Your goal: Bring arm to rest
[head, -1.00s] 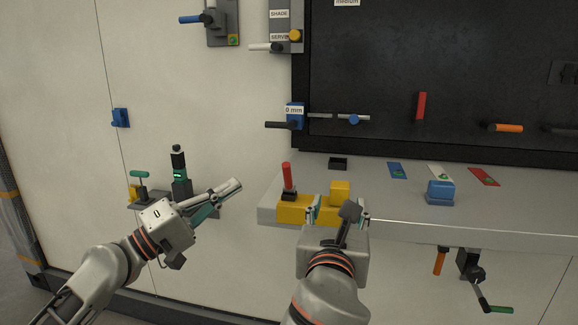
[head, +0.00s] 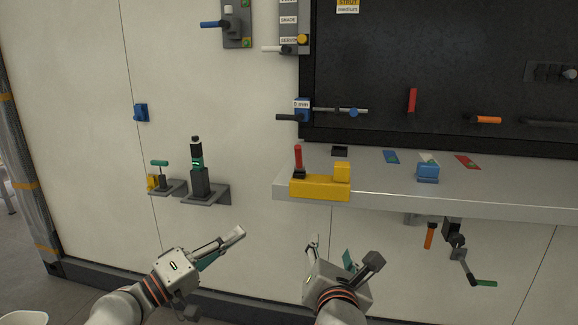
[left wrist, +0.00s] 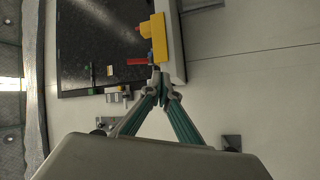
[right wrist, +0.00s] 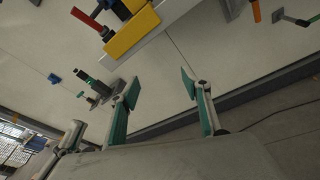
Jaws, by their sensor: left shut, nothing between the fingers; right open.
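My left gripper (head: 238,233) is in the lower middle of the head view, in front of the white wall and below the small wall brackets. It is shut and empty; its fingertips also meet in the left wrist view (left wrist: 158,78). My right gripper (head: 332,246) is below the front edge of the shelf. It is open and empty, with its two fingers wide apart in the right wrist view (right wrist: 158,80). Neither gripper touches anything that I can see.
The grey shelf (head: 400,197) carries a yellow block with a red handle (head: 318,188) and a blue block (head: 428,172). A crank with a green handle (head: 470,270) hangs below it. A dark cylinder on a bracket (head: 198,175) stands on the wall.

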